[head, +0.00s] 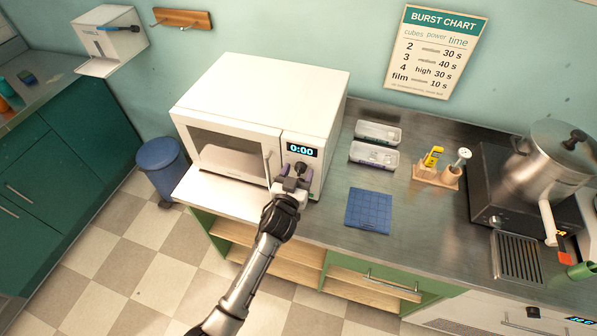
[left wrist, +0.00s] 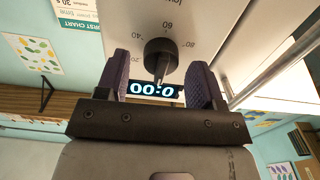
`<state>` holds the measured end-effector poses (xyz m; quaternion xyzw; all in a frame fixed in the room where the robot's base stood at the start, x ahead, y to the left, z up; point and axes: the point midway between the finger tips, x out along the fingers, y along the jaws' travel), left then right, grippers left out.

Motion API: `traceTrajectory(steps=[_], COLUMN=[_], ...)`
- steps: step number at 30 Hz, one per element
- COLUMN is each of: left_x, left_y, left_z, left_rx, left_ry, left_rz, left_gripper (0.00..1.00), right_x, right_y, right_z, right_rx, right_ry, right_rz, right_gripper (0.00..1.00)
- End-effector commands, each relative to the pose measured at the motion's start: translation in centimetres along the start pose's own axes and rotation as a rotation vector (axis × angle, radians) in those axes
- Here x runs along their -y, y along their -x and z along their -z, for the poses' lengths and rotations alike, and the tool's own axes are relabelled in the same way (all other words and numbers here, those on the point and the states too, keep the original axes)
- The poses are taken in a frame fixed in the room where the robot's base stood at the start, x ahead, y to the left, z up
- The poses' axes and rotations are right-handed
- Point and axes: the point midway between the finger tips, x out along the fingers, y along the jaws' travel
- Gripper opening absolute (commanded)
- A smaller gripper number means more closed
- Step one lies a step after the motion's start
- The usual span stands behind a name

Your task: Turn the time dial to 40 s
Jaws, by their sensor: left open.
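The white microwave (head: 255,95) stands on the counter, its display (head: 301,150) reading 0:00. Below the display is a dark time dial (head: 301,168), partly hidden by my gripper in the head view. The dial (left wrist: 161,54) shows in the left wrist view, which is upside down, with numbers such as 60 and 80 printed around it. Its pointer is toward the display. My left gripper (head: 294,180) is open at the control panel. Its purple-padded fingers lie either side of the dial, with gaps visible. My right gripper is not in view.
The microwave's door handle (head: 268,168) is close to the left of my gripper. A blue mat (head: 368,210), two small trays and a wooden holder (head: 437,175) lie to the right. A burst chart (head: 436,52) hangs on the wall, pairing 3 cubes with 40 s.

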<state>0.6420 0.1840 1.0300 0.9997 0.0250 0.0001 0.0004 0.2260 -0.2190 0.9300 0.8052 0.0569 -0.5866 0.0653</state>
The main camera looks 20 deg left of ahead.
Motion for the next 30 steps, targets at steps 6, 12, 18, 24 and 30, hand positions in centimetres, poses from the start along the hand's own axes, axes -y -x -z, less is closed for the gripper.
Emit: traceTrajectory(steps=[6, 12, 18, 24, 30], left_x=[0.03, 0.03, 0.03, 0.02, 0.02], left_y=[-0.73, -0.75, -0.73, -0.72, -0.71], left_z=[0.02, 0.02, 0.00, 0.00, 0.00], left_rx=[0.000, 0.000, 0.000, 0.000, 0.000], left_ry=[-0.002, -0.001, -0.001, -0.001, -0.001], left_rz=[0.000, 0.000, 0.000, 0.000, 0.000], left_gripper=[0.61, 0.61, 0.47, 0.28, 0.14], right_x=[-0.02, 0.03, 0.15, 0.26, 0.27], right_y=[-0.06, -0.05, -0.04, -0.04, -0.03], right_z=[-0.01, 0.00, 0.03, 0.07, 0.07], right_rx=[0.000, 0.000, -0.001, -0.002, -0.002], right_ry=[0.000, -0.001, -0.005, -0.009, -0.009], right_rz=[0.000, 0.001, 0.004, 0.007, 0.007], right_gripper=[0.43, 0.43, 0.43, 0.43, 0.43])
